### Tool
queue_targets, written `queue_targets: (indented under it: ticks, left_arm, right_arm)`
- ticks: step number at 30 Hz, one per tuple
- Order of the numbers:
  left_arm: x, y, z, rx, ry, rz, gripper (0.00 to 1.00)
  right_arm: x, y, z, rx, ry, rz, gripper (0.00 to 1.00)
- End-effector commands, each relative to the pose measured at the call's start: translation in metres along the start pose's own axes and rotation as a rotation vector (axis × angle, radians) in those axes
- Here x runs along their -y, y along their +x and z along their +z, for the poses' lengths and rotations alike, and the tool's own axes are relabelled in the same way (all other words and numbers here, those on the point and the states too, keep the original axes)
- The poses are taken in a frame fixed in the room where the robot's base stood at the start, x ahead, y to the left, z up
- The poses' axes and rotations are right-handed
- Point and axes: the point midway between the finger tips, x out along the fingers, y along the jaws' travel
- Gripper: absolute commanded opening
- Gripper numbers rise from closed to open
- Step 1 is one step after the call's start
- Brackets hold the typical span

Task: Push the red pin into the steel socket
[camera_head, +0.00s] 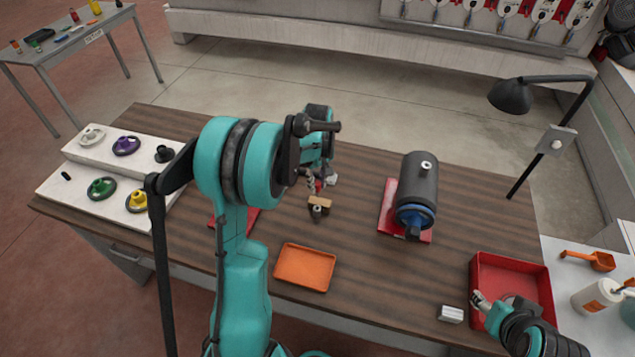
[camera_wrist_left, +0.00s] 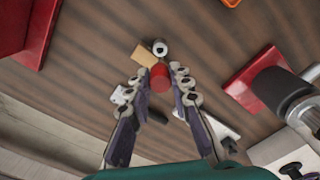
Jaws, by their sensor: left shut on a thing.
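My left gripper (camera_head: 319,185) is shut on the red pin (camera_wrist_left: 160,76), whose red round top shows between the fingertips in the left wrist view (camera_wrist_left: 158,82). The steel socket (camera_head: 317,212) is a small grey cylinder with a dark hole, beside a tan wooden block (camera_head: 320,202). In the left wrist view the socket (camera_wrist_left: 160,47) lies just beyond the pin, with a gap between them in the picture. The height of the pin above the table cannot be told. My right gripper (camera_head: 481,301) is at the lower right by the red tray; its fingers are too small to read.
A dark cylinder with a blue end (camera_head: 417,182) sits on a red base (camera_head: 388,226) to the right. An orange tray (camera_head: 305,267) lies in front. A red tray (camera_head: 512,278) and a small white block (camera_head: 451,314) are at front right. Stepped white racks stand at left.

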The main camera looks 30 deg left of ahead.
Motion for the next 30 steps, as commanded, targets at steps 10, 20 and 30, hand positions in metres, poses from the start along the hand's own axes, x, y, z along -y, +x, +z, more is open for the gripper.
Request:
queue_targets:
  ticks: [10, 20, 30]
  left_arm:
    - [0.000, 0.036, 0.000, 0.000, 0.000, 0.000, 0.00]
    - [0.000, 0.056, 0.000, 0.000, 0.000, 0.000, 0.00]
    - [0.000, 0.055, 0.000, 0.000, 0.000, 0.000, 0.00]
  right_arm:
    - [0.000, 0.025, 0.018, 0.000, 0.000, 0.000, 0.52]
    - [0.000, 0.037, 0.027, 0.000, 0.000, 0.000, 0.52]
    - [0.000, 0.037, 0.026, 0.000, 0.000, 0.000, 0.52]
